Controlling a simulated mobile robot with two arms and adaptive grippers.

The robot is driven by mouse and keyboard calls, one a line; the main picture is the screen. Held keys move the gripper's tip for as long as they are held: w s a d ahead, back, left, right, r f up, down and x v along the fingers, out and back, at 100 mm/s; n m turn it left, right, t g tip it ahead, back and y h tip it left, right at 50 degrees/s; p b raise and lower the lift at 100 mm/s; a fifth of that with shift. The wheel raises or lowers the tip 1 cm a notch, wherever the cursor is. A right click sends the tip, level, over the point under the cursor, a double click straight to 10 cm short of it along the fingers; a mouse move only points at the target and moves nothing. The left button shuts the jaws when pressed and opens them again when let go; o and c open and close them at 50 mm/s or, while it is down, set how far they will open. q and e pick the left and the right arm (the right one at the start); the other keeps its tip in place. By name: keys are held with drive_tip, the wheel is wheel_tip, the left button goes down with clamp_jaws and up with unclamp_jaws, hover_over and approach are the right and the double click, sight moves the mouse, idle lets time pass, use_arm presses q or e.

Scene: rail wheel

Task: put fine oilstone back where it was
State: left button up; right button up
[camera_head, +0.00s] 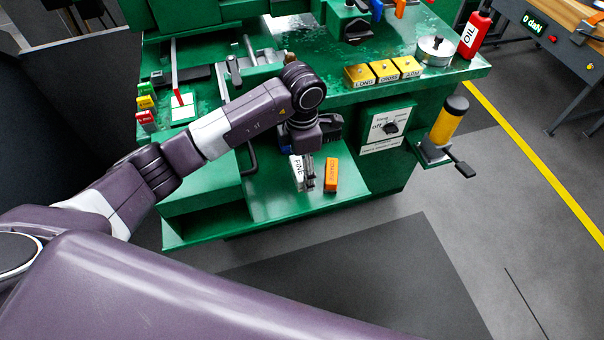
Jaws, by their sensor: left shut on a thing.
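The fine oilstone (297,172) is a pale block with "FINE" lettering, at the lower shelf of the green machine. My left gripper (307,183) points down and is shut on it; the fingers cover its right side. I cannot tell whether the stone touches the shelf. An orange block (331,175) with small lettering stands on the lower shelf (270,207) just right of the gripper, apart from it. My right gripper is not in view.
A dial panel (389,128) is on the machine front to the right. Yellow labelled blocks (384,71), a round metal pot (435,50) and a red oil bottle (474,36) stand on the upper top. A yellow cylinder (449,121) sits on a side bracket.

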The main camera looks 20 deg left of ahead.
sight(302, 176)
use_arm(q)
wheel_tip(302, 176, down, 3)
drive_tip(key=shift+f, duration=0.15)
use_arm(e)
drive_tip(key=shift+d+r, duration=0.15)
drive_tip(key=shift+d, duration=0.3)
use_arm(q)
drive_tip(key=shift+f, duration=0.1)
drive_tip(key=shift+f, duration=0.15)
drive_tip(key=o, duration=1.2)
